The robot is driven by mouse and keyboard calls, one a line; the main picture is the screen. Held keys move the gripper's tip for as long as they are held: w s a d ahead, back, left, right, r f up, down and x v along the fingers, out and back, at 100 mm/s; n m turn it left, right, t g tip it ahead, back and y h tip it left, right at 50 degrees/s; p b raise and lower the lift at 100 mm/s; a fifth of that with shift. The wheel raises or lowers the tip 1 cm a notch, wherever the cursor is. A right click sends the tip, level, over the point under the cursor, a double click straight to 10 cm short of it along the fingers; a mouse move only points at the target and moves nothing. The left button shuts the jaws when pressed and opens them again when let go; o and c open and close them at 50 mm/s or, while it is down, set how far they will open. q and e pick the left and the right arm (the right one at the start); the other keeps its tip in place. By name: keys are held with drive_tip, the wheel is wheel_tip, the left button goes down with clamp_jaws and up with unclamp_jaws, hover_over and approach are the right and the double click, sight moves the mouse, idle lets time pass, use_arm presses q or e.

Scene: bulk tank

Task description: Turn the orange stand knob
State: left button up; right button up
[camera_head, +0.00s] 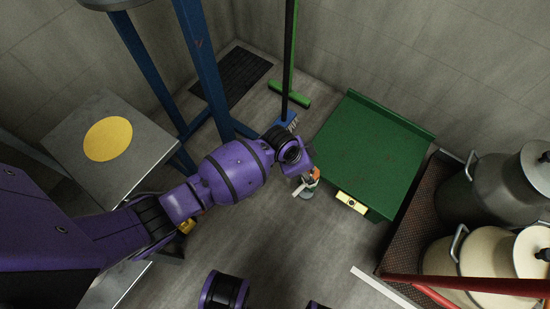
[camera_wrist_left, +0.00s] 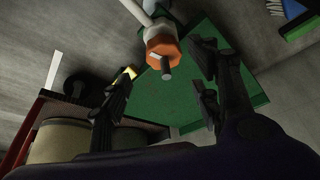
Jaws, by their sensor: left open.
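The orange stand knob (camera_head: 316,173) shows at the end of my left arm in the head view, beside the green table. In the left wrist view the orange knob (camera_wrist_left: 162,46) has a grey stub in its middle and sits on a white and grey stand. My left gripper (camera_wrist_left: 163,64) is open, with one dark finger on each side of the knob. The knob appears apart from both fingers; the exact depth is hard to tell. In the head view my wrist hides most of the left gripper.
A green table (camera_head: 375,150) with a yellow switch box (camera_head: 351,202) stands right of the knob. Metal cans (camera_head: 495,190) stand in a red-railed rack at the right. A green broom (camera_head: 289,95) and blue posts (camera_head: 205,70) are behind. Some grey floor in front is clear.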

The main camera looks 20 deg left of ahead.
use_arm(q)
drive_tip(key=v, duration=0.5)
drive_tip(key=shift+w+d, duration=0.1)
drive_tip(key=shift+d, duration=0.05)
idle(0.7)
